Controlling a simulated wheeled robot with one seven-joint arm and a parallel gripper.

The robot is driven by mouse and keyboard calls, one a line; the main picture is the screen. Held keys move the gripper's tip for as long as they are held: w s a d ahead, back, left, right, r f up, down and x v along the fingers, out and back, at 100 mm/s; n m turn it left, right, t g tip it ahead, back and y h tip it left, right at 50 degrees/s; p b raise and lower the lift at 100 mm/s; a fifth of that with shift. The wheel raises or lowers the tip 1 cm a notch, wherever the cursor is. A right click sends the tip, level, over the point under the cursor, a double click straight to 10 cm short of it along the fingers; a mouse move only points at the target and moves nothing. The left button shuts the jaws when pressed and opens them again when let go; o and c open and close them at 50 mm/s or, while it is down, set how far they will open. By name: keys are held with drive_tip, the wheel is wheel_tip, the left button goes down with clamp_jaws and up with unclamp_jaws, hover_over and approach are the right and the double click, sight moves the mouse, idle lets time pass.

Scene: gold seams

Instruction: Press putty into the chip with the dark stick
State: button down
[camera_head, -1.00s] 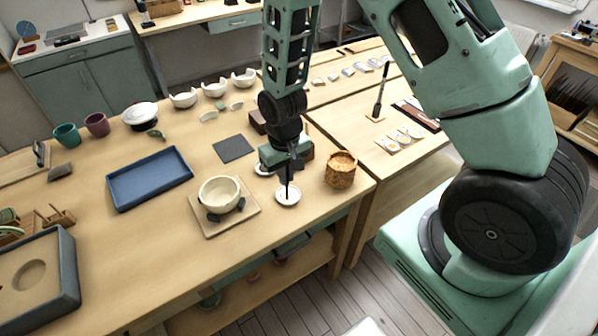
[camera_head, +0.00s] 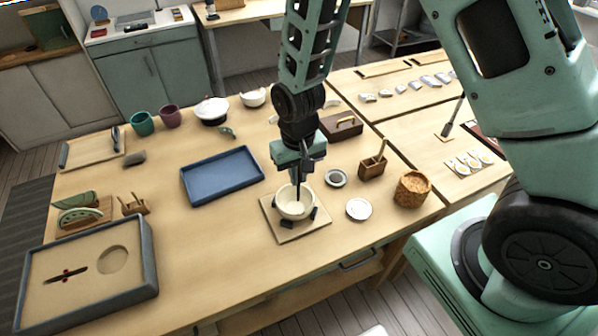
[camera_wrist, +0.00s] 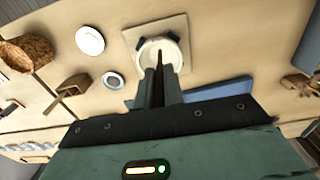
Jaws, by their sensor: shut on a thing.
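A cream bowl (camera_head: 295,203) stands upright between dark chocks on a square wooden board (camera_head: 278,232) near the table's front edge. My gripper (camera_head: 298,172) is directly above the bowl, pointing down, shut on a thin dark stick (camera_head: 298,200). The stick's lower end reaches into the bowl's opening. In the wrist view the stick (camera_wrist: 160,60) runs from between the fingers over the bowl (camera_wrist: 150,50). The chip in the bowl's rim is too small to make out. I cannot tell whether the stick touches the bowl, or whether putty is on its tip.
A small white dish (camera_head: 359,209) lies right of the board, with a dark-centred dish (camera_head: 336,178) behind it. A cork-like pot (camera_head: 412,189) and a wooden holder (camera_head: 372,167) stand farther right. A blue tray (camera_head: 222,176) lies to the left.

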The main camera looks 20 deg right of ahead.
sight(298, 189)
drive_tip(key=shift+f+b, duration=1.9)
drive_tip(key=shift+f, duration=0.9)
drive_tip(key=shift+d, duration=0.2)
drive_tip(key=shift+f, duration=0.25)
drive_tip(key=shift+r, duration=0.25)
drive_tip(key=shift+d+r, duration=0.1)
drive_tip(key=shift+d, duration=0.35)
drive_tip(key=shift+s+f, duration=0.1)
drive_tip(key=shift+f, duration=0.25)
idle(0.4)
drive_tip(key=shift+r, duration=0.25)
